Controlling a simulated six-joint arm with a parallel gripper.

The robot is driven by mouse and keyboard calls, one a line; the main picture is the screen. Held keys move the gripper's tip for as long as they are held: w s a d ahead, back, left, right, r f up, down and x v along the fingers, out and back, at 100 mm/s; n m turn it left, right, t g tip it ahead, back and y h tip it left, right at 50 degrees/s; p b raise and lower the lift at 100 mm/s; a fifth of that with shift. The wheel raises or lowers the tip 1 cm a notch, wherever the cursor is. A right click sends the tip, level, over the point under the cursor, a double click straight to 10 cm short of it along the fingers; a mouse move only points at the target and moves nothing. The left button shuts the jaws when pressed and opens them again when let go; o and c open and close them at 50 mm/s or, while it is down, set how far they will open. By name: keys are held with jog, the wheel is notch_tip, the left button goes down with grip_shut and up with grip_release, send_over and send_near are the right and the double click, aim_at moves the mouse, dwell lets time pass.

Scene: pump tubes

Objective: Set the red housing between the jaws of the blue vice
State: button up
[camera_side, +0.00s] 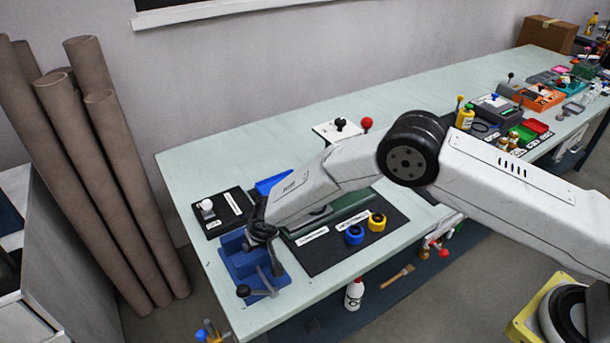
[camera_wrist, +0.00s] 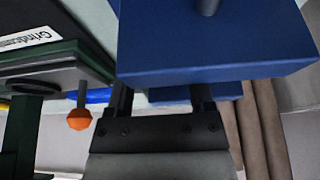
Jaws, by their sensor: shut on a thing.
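The blue vice (camera_side: 250,268) stands at the near left corner of the bench, its dark handle at the front. My gripper (camera_side: 262,238) is down at the vice, over its back part. In the wrist view a large blue block of the vice (camera_wrist: 215,50) fills the top and hides my fingertips. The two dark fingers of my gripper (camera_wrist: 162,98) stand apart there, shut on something. The red housing cannot be made out in either view; whatever is between the fingers is hidden. I cannot tell how it sits against the jaws.
A dark mat (camera_side: 330,255) right of the vice carries a blue ring-shaped part (camera_side: 355,234) and a yellow one (camera_side: 377,222). A small dark plate (camera_side: 222,210) with a white-topped knob lies behind the vice. An orange knob (camera_wrist: 78,119) is close left of my gripper.

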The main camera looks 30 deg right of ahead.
jog(key=shift+f, duration=0.1)
jog(key=o, duration=1.3)
jog(key=shift+v, duration=6.1)
